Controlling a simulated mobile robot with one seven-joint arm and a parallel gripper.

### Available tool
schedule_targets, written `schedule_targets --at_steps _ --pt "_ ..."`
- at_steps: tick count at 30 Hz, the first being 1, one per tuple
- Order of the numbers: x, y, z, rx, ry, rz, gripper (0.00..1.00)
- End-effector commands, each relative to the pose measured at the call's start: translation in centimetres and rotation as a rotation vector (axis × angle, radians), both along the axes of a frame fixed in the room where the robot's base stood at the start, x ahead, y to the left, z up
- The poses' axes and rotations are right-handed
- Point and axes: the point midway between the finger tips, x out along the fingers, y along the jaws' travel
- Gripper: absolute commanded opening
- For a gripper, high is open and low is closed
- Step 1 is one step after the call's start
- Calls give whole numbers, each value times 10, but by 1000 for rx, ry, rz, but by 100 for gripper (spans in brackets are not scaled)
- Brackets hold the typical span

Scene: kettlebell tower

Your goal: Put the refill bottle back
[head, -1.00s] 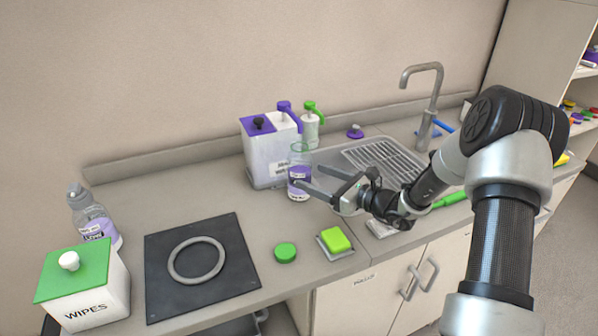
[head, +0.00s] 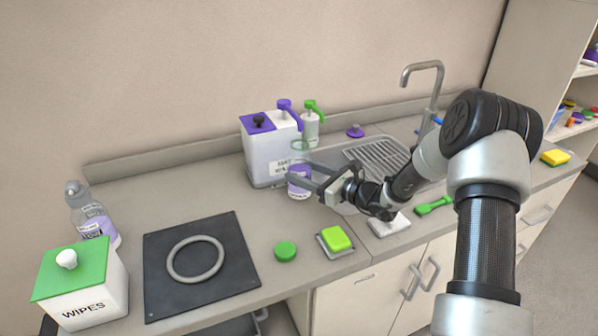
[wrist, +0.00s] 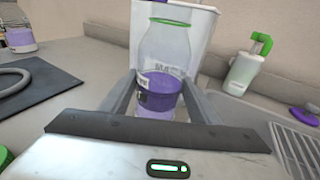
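A clear, open-topped bottle (head: 299,185) with a green rim and purple contents stands upright on the counter, in front of the white container with a purple lid (head: 268,160). Its label is not fully legible. My gripper (head: 301,172) is at this bottle, fingers spread and level, one on each side. In the wrist view the bottle (wrist: 162,60) stands between the two fingers (wrist: 160,88), which look open; contact is not clear. Another clear bottle (head: 92,218) with a grey cap and purple label stands at the far left.
A wipes box (head: 80,285), a black mat (head: 225,285) with a grey ring (head: 196,259), a green lid (head: 285,251) and a sponge on a dish (head: 335,238) lie in front. A green pump bottle (head: 311,126) stands behind. The sink drainer (head: 378,156) is to the right.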

Motion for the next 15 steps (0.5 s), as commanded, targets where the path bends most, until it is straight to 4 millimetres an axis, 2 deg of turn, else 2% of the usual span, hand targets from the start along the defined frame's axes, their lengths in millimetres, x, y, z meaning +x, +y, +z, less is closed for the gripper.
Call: schedule_targets --at_steps 3,9,13,14,15 --pt "0 0 0 0 0 0 52" --pt "0 0 0 0 0 0 21" --pt "0 0 0 -1 -1 0 21" --pt "0 0 1 0 -3 0 16" --pt "0 0 2 0 -3 0 16"
